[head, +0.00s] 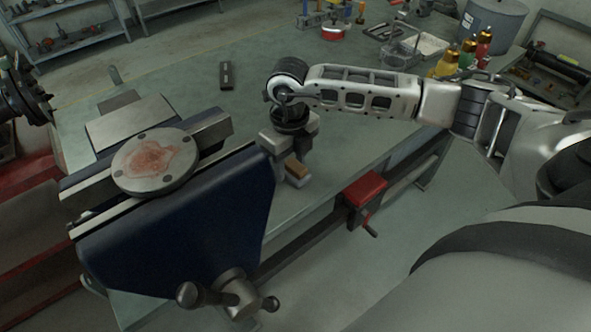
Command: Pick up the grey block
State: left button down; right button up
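My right gripper (293,150) points down beside the right end of the vise. Its pale fingers look apart, and it is well away from the dark block. A small light grey piece with a brown top (297,171) shows just below the fingers; I cannot tell if they touch it.
A large blue vise (180,235) fills the front left, with a round stained metal disc (153,161) on it. A red clamp (364,189) sits at the bench's front edge. Bottles (466,54) and a bucket (492,22) stand at the back right. The bench (235,108) is clear around the dark block.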

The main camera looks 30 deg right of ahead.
aim_at(292, 163)
jog(key=c, duration=0.5)
jog(key=shift+r, duration=0.1)
jog(key=shift+r, duration=0.55)
jog(key=r, duration=0.2)
jog(key=shift+s+r, duration=0.3)
jog(key=s+r, duration=0.3)
jog(key=s, duration=0.1)
jog(key=s+r+b, duration=0.1)
jog(key=s+r, duration=0.2)
jog(key=s, duration=0.2)
jog(key=s+a+r, duration=0.1)
jog(key=s+r, duration=0.2)
jog(key=s, duration=0.1)
jog(key=shift+s+r+b, duration=0.1)
jog(key=shift+s+b, duration=0.1)
jog(key=shift+b, duration=0.2)
